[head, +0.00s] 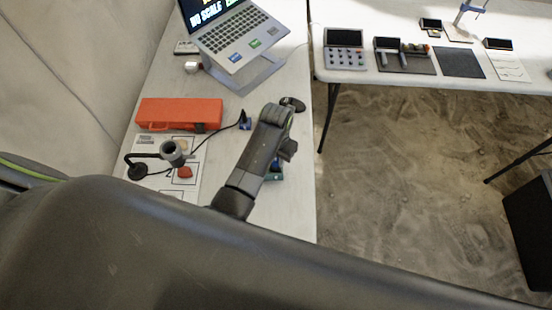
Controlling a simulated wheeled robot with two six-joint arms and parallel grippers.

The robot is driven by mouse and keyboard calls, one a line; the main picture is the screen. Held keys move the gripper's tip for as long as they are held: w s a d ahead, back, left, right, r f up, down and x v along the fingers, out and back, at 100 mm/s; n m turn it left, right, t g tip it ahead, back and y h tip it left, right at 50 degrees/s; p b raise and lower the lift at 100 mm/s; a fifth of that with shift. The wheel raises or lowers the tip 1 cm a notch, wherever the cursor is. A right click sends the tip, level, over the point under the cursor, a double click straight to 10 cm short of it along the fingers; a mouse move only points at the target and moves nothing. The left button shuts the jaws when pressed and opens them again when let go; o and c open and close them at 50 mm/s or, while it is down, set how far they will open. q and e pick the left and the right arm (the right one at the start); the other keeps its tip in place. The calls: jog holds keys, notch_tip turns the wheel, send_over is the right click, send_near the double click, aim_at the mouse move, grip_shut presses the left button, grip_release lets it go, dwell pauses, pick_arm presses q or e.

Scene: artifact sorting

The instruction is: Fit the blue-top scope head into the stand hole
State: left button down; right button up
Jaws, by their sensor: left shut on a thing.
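The black stand (137,171) stands on the white sheet at the left of the table. Its arm carries a grey ring with a dark, open hole (172,151). My left gripper (284,158) is right of the stand, reaching over the table, with its wrist bent downward. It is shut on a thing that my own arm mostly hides. A small blue and dark part (277,172) shows beside the fingers and appears to be the blue-top scope head. It is apart from the ring. My right gripper is not in view.
An orange case (180,113) lies behind the stand. A red piece (185,172) lies on the sheet (155,184). A black cable runs to a small blue item (246,124). A laptop on a riser (243,72) stands behind. A second table (410,85) holds trays and devices.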

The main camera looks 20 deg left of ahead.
pick_arm(q)
jog(key=shift+f, duration=0.1)
jog(key=c, duration=1.1)
grip_release()
jog(key=shift+c, duration=0.2)
notch_tip(320, 180, up, 8)
jog(key=p, duration=0.7)
jog(key=shift+p, duration=0.4)
jog(key=shift+r, duration=2.2)
